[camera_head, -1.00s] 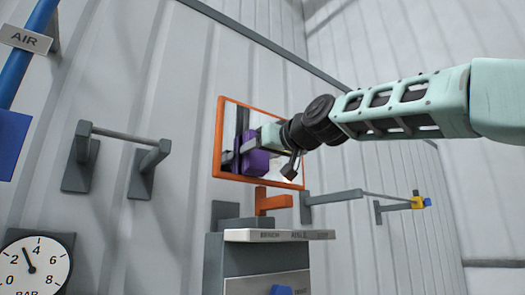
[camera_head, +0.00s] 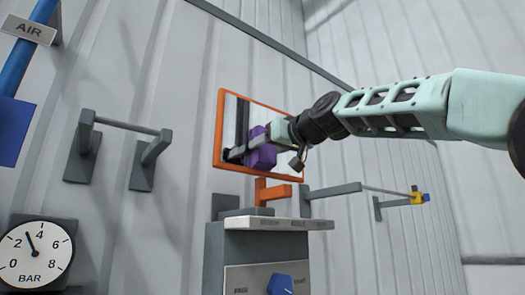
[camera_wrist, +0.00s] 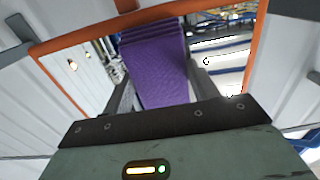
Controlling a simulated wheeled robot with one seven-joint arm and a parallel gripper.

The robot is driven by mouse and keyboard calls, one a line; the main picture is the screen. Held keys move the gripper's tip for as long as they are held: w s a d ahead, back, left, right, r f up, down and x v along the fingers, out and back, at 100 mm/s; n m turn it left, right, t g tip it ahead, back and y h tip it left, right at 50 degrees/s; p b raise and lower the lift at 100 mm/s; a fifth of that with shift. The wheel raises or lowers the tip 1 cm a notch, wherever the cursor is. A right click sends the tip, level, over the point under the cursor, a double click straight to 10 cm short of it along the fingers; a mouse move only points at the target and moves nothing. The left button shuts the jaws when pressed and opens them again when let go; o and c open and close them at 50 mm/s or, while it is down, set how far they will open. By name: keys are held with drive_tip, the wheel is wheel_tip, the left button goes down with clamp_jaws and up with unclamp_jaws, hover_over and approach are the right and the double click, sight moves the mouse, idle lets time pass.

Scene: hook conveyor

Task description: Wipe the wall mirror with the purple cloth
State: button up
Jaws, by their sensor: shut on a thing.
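The wall mirror (camera_head: 281,160) has an orange frame and hangs on the ribbed wall; it also shows in the wrist view (camera_wrist: 225,62). The purple cloth (camera_head: 262,155) is a folded block in front of the mirror's lower left part; it fills the middle of the wrist view (camera_wrist: 157,68). My gripper (camera_head: 253,145) is shut on the cloth, with a finger on either side of it in the wrist view (camera_wrist: 160,88). Whether the cloth touches the glass I cannot tell. My gripper and the cloth hide part of the mirror.
An orange bracket (camera_head: 272,192) and a grey cabinet with a ledge (camera_head: 265,223) stand just below the mirror. A grey rail (camera_head: 125,127) sticks out at left, and a grey arm (camera_head: 335,190) at lower right. A pressure gauge (camera_head: 36,254) is at lower left.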

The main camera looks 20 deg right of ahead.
sight(281, 156)
drive_tip(key=shift+w+d+b, duration=0.35)
drive_tip(key=shift+w+d, duration=0.05)
drive_tip(key=shift+d, duration=0.75)
drive_tip(key=shift+w+d+b, duration=0.4)
drive_tip(key=shift+w+d, duration=0.05)
drive_tip(key=shift+d, duration=0.7)
drive_tip(key=shift+w+d+b, duration=0.35)
drive_tip(key=shift+w+d, duration=0.05)
drive_tip(key=shift+d, duration=0.75)
drive_tip(key=s+a+r+p, duration=0.2)
drive_tip(key=s+a, duration=0.1)
drive_tip(key=a, duration=0.7)
drive_tip(key=shift+s, duration=0.15)
idle(2.6)
